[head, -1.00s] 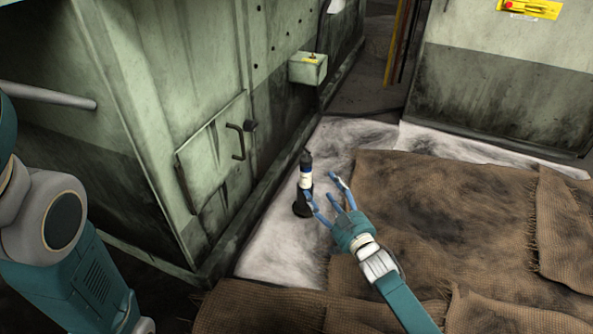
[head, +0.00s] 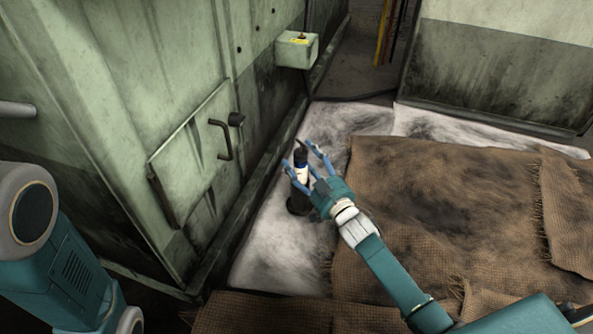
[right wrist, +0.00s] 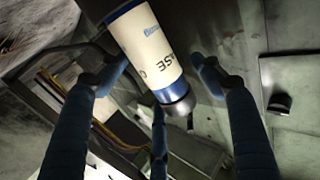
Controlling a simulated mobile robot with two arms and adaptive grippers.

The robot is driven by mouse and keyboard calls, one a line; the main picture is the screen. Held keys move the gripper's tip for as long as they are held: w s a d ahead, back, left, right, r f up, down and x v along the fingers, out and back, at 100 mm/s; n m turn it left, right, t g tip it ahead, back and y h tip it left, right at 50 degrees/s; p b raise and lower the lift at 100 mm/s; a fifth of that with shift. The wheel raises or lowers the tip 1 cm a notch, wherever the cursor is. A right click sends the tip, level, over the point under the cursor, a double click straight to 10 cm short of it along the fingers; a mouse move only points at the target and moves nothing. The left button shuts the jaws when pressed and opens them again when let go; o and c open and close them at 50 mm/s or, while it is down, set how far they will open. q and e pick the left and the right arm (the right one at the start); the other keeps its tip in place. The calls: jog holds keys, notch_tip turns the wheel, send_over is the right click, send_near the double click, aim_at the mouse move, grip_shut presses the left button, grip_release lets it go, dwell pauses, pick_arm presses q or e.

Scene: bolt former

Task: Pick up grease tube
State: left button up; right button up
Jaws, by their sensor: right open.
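My left gripper is out of view; only part of my left arm shows.
A green machine wall with a hatch and handle (head: 226,140) rises to the left of the tube. A small box (head: 296,52) juts from it behind. Brown burlap sheets (head: 450,210) cover the floor to the right. A green cabinet (head: 490,75) stands at the back right.

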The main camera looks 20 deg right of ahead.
jog(key=shift+r, duration=0.1)
jog(key=c, duration=0.3)
jog(key=shift+s, duration=0.1)
jog(key=c, duration=1.3)
grip_shut()
jog(key=shift+r, duration=0.15)
